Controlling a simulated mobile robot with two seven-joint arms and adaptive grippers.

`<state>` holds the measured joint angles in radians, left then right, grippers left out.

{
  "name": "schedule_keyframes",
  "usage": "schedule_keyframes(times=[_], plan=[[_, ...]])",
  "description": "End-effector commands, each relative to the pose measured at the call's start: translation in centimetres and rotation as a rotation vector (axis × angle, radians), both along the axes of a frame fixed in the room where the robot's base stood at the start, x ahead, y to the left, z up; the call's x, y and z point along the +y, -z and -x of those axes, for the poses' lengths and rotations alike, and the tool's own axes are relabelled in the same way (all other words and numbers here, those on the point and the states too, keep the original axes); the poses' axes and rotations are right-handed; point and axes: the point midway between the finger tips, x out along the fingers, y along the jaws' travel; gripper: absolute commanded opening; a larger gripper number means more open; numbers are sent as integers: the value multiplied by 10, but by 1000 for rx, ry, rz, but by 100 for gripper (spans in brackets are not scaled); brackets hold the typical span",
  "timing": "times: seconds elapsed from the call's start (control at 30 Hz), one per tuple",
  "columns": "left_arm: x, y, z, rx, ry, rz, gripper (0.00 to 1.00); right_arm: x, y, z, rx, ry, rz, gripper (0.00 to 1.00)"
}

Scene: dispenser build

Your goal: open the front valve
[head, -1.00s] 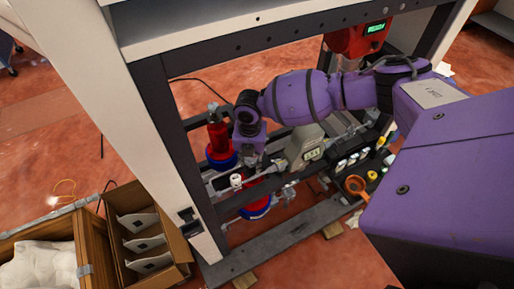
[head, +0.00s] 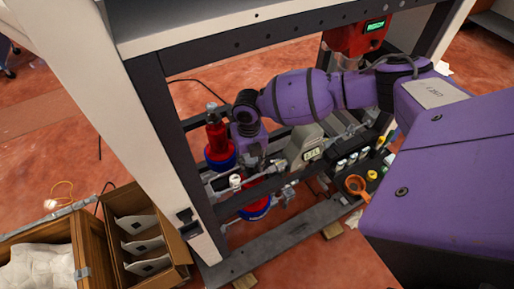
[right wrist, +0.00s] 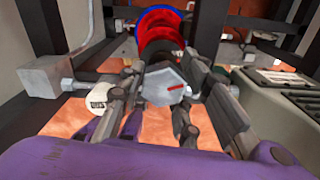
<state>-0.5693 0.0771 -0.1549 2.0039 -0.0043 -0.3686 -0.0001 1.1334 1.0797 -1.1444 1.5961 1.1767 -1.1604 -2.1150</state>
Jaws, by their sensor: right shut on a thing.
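In the right wrist view, my right gripper (right wrist: 168,82) has its two fingers on either side of a grey faceted metal valve piece (right wrist: 160,86) with a red mark. It is shut on this piece, in front of a red cylinder with a blue ring (right wrist: 160,28). In the head view my right gripper (head: 252,158) reaches down inside the frame, by the metal pipework (head: 222,184). The gripped piece is hidden there by the gripper and wrist. My left gripper is not in view.
A dark and white frame (head: 166,120) surrounds the work.

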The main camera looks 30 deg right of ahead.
Motion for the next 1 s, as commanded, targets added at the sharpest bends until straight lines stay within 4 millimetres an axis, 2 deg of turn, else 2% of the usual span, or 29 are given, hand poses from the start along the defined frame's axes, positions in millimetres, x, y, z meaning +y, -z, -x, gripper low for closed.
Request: schedule_keyframes(times=[0.03,0.27,0.77,0.8,0.93,1.0], plan=[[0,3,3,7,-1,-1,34,-8,6,6,17,-38,17,0],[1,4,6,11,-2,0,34,-9,4,5,15,-92,18,0],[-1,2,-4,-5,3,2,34,-10,4,4,12,-134,21,0],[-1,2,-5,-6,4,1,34,-10,4,4,12,-134,21,35],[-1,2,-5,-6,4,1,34,-9,3,3,11,-134,18,52],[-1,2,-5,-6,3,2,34,-8,3,3,9,-135,15,52]])
